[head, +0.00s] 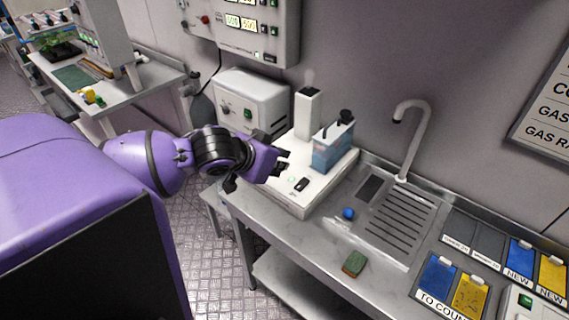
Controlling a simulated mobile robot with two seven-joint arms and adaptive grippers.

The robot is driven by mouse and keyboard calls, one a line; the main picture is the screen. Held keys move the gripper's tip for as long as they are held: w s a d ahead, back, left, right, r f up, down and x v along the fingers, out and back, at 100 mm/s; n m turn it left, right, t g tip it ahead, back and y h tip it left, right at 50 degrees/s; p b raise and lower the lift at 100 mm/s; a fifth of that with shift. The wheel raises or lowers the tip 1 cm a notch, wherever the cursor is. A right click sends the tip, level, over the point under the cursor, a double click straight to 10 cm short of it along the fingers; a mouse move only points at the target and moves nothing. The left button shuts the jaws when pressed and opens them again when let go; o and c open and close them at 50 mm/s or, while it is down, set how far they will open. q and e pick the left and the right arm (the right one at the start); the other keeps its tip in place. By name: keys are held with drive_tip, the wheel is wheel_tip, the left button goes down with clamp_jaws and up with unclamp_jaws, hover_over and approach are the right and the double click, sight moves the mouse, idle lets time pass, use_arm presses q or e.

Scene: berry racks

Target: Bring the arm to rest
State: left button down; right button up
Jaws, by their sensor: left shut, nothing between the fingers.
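My purple left arm (147,160) comes in from the left and reaches towards the bench. My left gripper (281,165), with dark fingers, is shut and empty. In the picture it overlaps the left edge of the white device (301,196) on the bench. I cannot tell whether it touches the device. My right gripper is out of view.
The steel bench (295,255) has a sink drainer (391,222) with a curved tap (412,130). A blue ball (348,213) and a green-brown sponge (354,263) lie on it. A blue-liquid container (333,148) stands on the device. Blue and yellow labelled panels are at right.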

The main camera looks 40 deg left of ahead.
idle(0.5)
use_arm(q)
drive_tip(key=shift+n, duration=0.3)
drive_tip(key=s+d+f, duration=0.1)
drive_tip(key=s+f, duration=0.2)
drive_tip(key=f, duration=0.3)
drive_tip(key=s+d+f, duration=0.1)
drive_tip(key=s+f, duration=0.3)
drive_tip(key=f, duration=0.3)
drive_tip(key=s+d+f, duration=0.2)
drive_tip(key=s+f, duration=0.1)
drive_tip(key=f, duration=0.3)
drive_tip(key=shift+s+d+f, duration=0.1)
drive_tip(key=shift+s+f, duration=0.15)
drive_tip(key=shift+s, duration=0.05)
drive_tip(key=s+d+f, duration=1)
drive_tip(key=s+f, duration=0.1)
drive_tip(key=s, duration=0.2)
drive_tip(key=shift+s+f+g, duration=0.2)
drive_tip(key=shift+s+g, duration=0.2)
